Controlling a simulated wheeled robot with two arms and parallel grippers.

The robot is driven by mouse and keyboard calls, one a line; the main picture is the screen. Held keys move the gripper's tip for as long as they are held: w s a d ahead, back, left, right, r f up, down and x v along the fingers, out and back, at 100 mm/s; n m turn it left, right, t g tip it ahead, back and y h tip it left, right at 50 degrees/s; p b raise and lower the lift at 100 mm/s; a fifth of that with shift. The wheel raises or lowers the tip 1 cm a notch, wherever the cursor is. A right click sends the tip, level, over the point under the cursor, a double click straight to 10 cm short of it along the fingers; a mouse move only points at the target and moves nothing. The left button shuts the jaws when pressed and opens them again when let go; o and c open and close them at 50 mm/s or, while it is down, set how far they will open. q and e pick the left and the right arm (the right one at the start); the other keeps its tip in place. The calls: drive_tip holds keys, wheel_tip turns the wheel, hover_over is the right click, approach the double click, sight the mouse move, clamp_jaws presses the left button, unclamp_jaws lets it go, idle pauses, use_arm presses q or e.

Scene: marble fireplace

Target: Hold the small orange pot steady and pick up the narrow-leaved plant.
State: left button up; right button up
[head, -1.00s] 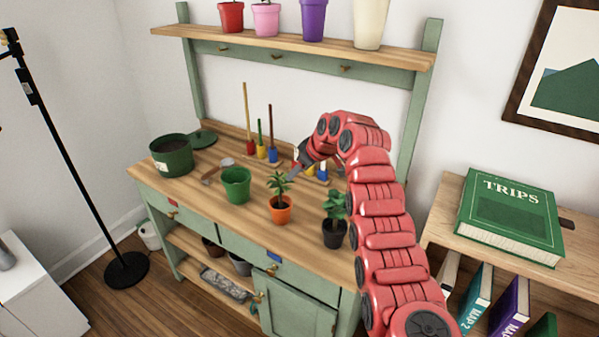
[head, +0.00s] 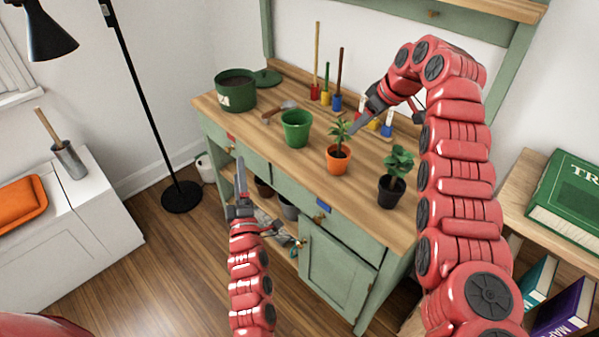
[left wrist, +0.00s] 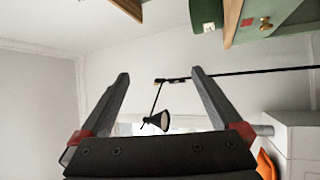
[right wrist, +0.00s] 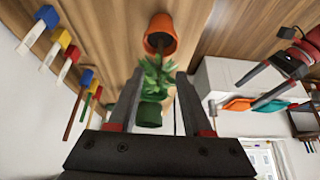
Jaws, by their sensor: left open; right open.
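The small orange pot (head: 338,161) stands upright on the wooden bench top, with the narrow-leaved plant (head: 340,131) in it. In the right wrist view the orange pot (right wrist: 161,36) and the narrow-leaved plant (right wrist: 157,74) lie straight ahead. My right gripper (head: 357,127) is open just behind and right of the plant; its fingers point toward the leaves, and contact cannot be told. My left gripper (head: 240,178) is open and empty in front of the bench, left of and away from the pot. The left wrist view shows its spread fingers (left wrist: 160,82).
A green pot (head: 296,128) stands left of the orange pot, and a black pot with a round-leaved plant (head: 394,182) stands right. A floor lamp (head: 181,197) and a white cabinet (head: 75,235) are at left.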

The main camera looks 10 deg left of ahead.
use_arm(q)
drive_tip(key=w+f+n+g+h, duration=0.2)
drive_tip(key=w+n, duration=0.1)
drive_tip(key=w, duration=0.1)
drive_tip(key=n+g+h, duration=0.6)
drive_tip(key=g+h, duration=0.2)
drive_tip(key=h, duration=0.5)
approach(331, 164)
drive_tip(key=shift+t, duration=0.3)
drive_tip(key=x, duration=1.2)
drive_tip(key=shift+d+f, duration=0.15)
drive_tip(key=shift+f, duration=0.15)
drive_tip(key=shift+w+d+f, duration=0.2)
drive_tip(key=shift+w+f, duration=0.1)
drive_tip(key=shift+w, duration=0.25)
